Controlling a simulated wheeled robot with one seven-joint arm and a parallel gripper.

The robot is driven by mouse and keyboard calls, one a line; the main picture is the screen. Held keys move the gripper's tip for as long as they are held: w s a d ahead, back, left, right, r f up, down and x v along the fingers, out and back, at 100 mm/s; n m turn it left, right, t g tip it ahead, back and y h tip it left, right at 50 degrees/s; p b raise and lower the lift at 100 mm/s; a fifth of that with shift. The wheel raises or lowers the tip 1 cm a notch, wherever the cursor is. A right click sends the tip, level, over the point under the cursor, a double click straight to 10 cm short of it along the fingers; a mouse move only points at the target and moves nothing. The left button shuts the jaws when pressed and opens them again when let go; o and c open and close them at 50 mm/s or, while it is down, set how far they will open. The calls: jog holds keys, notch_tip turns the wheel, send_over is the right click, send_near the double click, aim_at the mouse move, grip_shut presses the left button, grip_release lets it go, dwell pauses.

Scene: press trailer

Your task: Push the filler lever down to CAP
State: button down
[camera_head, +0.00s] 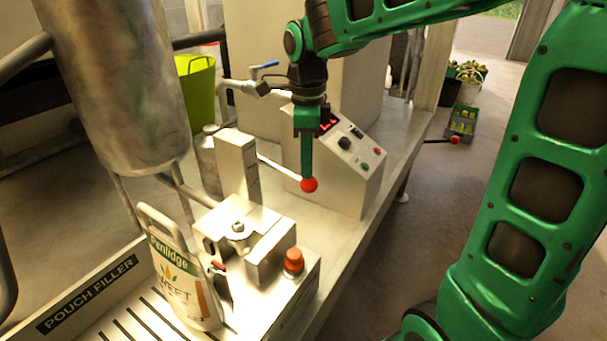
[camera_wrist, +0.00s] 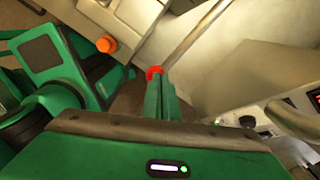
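The filler lever is a thin pale rod (camera_head: 280,168) with a red ball knob (camera_head: 309,185) at its end. It runs from the upright metal post (camera_head: 237,160) of the pouch filler. In the wrist view the rod (camera_wrist: 193,38) runs up and right from the red knob (camera_wrist: 154,71). My gripper (camera_head: 307,176) points down from above, its green fingers together with nothing seen between them. The fingertips (camera_wrist: 158,84) are at the top of the knob and partly hide it in the wrist view; I cannot tell whether they touch. No CAP mark is readable.
A pouch (camera_head: 178,275) stands on the slotted tray beside the filler head. An orange-red button (camera_head: 293,260) sits on the filler's front. A sloped control box (camera_head: 345,170) with a red display and knobs stands close behind the lever. A steel tank (camera_head: 115,80) hangs at left.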

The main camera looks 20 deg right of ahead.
notch_tip(320, 180, up, 7)
dwell(0.6)
jog(key=shift+f, duration=0.1)
